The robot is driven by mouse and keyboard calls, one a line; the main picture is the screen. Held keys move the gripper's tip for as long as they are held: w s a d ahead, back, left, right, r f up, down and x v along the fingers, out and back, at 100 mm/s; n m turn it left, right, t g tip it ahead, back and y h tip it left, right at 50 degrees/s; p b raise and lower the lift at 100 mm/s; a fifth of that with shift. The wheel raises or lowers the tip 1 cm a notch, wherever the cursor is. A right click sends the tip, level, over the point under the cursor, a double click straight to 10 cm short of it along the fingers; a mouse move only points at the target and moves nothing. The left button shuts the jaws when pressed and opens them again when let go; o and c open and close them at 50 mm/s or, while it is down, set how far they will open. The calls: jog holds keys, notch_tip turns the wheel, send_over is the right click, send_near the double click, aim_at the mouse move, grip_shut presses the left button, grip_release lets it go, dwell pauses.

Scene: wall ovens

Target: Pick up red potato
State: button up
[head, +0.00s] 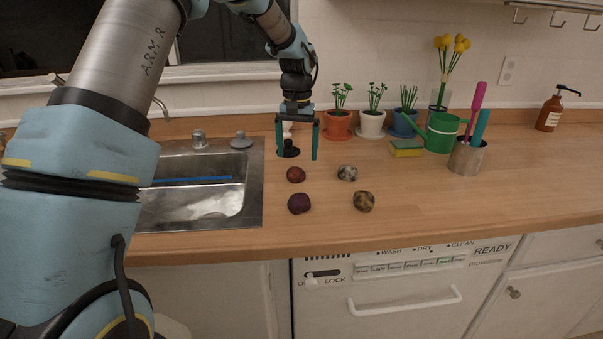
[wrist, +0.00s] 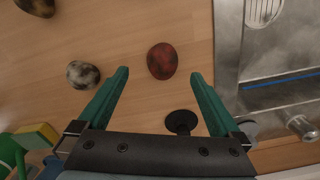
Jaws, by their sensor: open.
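The red potato (head: 296,174) lies on the wooden counter just right of the sink. In the wrist view the red potato (wrist: 162,61), dark red with black patches, lies at the level of the fingertips and slightly beyond, centred between them. My gripper (head: 297,157) is open and empty, pointing down over the counter behind the potato. Its two green fingers (wrist: 160,73) are spread wide in the wrist view. No contact with the potato shows.
A dark purple potato (head: 299,203) lies in front of the red one. Speckled potatoes (head: 347,172) (head: 364,201) lie to the right. A black knob-like object (head: 289,150) stands beneath my gripper. The sink (head: 200,195) is left; pots and a green watering can (head: 441,133) stand behind right.

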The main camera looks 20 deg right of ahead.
aim_at(296, 168)
jog(key=shift+w+f+p, duration=0.15)
jog(key=shift+f+p, duration=0.55)
jog(key=shift+f, duration=0.9)
jog(key=shift+w+f+p, duration=0.15)
jog(key=shift+f+p, duration=0.55)
jog(key=shift+f, duration=0.85)
jog(key=c, duration=1.5)
